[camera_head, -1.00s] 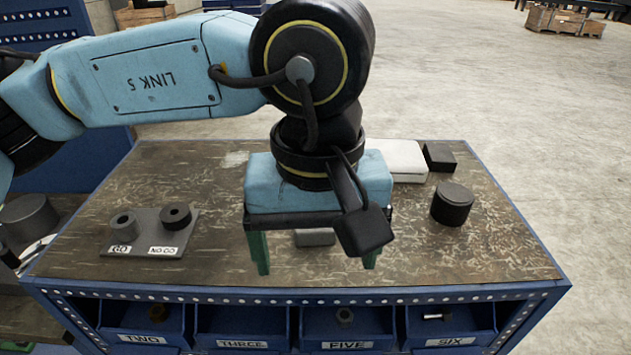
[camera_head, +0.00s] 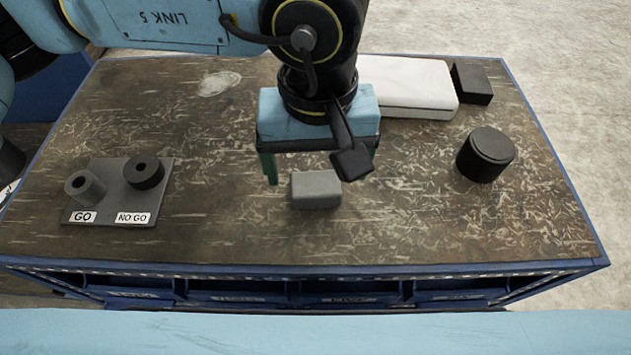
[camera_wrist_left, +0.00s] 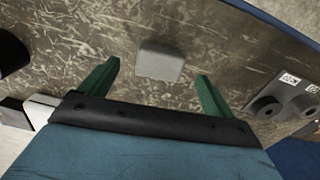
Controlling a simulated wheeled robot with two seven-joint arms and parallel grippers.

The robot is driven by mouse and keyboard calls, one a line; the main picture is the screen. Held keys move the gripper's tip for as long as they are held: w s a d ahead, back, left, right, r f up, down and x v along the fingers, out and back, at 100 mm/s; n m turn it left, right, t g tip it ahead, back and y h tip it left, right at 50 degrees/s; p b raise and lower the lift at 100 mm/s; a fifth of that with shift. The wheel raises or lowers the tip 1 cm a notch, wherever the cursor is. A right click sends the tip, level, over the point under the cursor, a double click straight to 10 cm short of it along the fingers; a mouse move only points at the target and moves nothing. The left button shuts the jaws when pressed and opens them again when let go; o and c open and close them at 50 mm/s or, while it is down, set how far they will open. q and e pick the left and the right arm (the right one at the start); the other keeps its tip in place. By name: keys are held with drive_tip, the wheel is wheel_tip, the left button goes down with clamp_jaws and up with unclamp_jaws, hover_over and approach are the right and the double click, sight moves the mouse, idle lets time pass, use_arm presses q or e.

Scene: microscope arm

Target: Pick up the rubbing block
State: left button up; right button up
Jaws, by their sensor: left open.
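The rubbing block appears to be the small grey block (camera_head: 315,190) on the worn bench top, near the middle. It also shows in the left wrist view (camera_wrist_left: 160,63), lying beyond and between the two green fingers. My left gripper (camera_head: 320,170) is above the bench, just behind the block in the head view. Its fingers are spread and empty; in the left wrist view (camera_wrist_left: 160,85) they stand apart with the block not between their tips. A black part of the wrist hides some of the right finger. My right gripper is not in view.
A gauge plate (camera_head: 165,190) with two rings marked GO and NO GO lies at left. A white case (camera_head: 415,85) and a black block (camera_head: 472,83) are at the back right. A black cylinder (camera_head: 486,155) stands at right. Blue bins line the bench front.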

sight(316, 189)
use_arm(q)
drive_tip(key=shift+s+f+p, duration=0.15)
drive_tip(key=shift+f+p, duration=0.4)
drive_tip(key=shift+f, duration=2.15)
drive_tip(key=c, duration=1.2)
drive_tip(key=shift+o, duration=0.2)
drive_tip(key=shift+r, duration=0.1)
wheel_tip(316, 189, up, 10)
drive_tip(key=shift+f+b, duration=0.1)
drive_tip(key=shift+b, duration=0.4)
drive_tip(key=o, duration=0.5)
drive_tip(key=shift+c, duration=1.4)
